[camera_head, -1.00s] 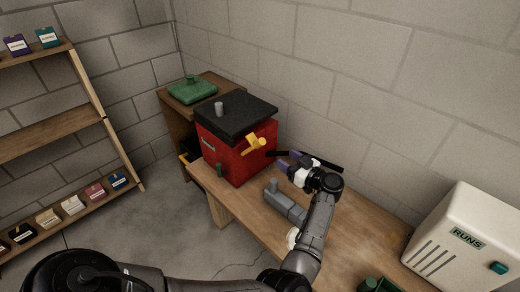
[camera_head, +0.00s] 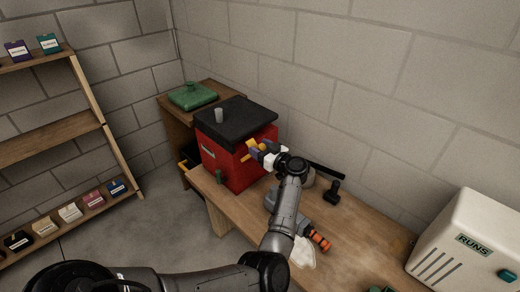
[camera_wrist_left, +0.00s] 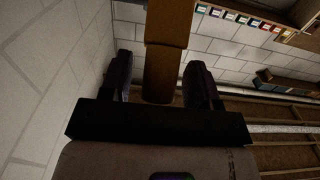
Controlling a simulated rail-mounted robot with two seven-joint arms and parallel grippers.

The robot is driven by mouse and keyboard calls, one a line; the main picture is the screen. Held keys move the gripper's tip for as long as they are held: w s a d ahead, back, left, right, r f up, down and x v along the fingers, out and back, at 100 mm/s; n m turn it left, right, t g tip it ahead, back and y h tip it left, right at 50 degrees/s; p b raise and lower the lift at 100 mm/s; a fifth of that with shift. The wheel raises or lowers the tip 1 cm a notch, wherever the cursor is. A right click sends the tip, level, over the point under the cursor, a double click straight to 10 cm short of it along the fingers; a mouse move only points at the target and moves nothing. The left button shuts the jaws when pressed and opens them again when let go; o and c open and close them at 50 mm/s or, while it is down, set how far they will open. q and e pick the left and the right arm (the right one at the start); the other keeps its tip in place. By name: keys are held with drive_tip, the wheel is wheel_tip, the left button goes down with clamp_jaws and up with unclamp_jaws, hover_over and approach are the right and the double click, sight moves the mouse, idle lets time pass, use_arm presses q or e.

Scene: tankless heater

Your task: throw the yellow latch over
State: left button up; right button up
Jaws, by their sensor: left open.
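The yellow latch (camera_head: 252,146) is on the right side of a red box (camera_head: 232,168) with a black lid (camera_head: 238,120), just below the lid. In the head view my left gripper (camera_head: 260,149) is at the latch and covers part of it. In the left wrist view the two dark fingers (camera_wrist_left: 163,82) are apart, with the latch (camera_wrist_left: 166,50) between them and a gap visible on the right side. Whether either finger touches it is hard to tell. My right gripper is not in view.
The box stands on a wooden bench (camera_head: 350,241). A grey tool with an orange-banded end (camera_head: 318,239) and a black object (camera_head: 332,192) lie there. A white RUNS unit (camera_head: 470,240) stands at right. A block wall runs behind; a green lidded item (camera_head: 192,96) is at back left.

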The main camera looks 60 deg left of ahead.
use_arm(q)
drive_tip(key=shift+a, duration=0.1)
clamp_jaws()
idle(0.6)
